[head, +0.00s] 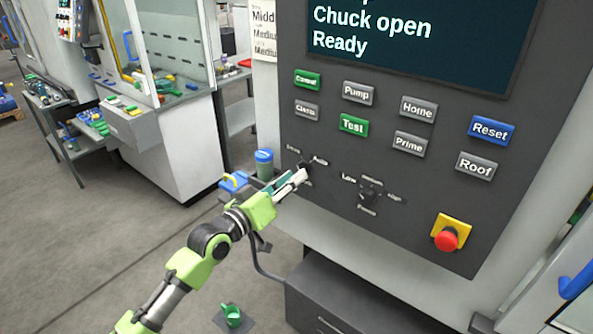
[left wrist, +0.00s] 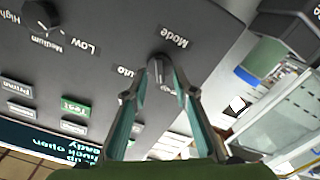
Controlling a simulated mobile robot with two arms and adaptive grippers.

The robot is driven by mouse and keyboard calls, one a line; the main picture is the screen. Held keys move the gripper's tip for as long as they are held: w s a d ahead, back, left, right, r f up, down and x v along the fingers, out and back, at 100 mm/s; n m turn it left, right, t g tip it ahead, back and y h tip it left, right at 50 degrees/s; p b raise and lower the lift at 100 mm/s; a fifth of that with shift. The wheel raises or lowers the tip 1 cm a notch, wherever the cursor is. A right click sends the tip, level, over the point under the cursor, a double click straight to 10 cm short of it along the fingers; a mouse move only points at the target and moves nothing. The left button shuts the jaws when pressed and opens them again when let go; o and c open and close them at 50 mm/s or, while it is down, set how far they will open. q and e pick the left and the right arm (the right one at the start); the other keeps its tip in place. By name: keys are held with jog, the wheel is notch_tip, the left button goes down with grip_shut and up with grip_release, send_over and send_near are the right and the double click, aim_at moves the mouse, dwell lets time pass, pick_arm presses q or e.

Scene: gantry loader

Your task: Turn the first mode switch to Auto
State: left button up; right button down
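The mode switch (head: 307,164) is a small dark knob at the lower left of the grey control panel (head: 400,180). The Auto label (head: 320,160) is at its upper right. In the left wrist view, which is upside down, the knob (left wrist: 160,66) stands between my fingertips, below the Mode label (left wrist: 174,37). The Auto label beside it is partly covered by a finger. My left gripper (head: 299,175) reaches the knob from the lower left. Its fingertips (left wrist: 163,80) close in on both sides with no clear gap. The knob's pointing direction is hard to tell. My right gripper is not in view.
A second knob (head: 369,196) with Low, Medium and High labels is to the right. A red emergency button (head: 447,239) on yellow is at lower right. Several push buttons, including Test (head: 353,125), are above. A blue-lidded container (head: 264,163) stands left of the panel.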

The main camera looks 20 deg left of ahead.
pick_arm(q)
jog(key=shift+x, duration=1.15)
grip_shut()
jog(key=shift+m, duration=0.4)
jog(key=m, duration=1.1)
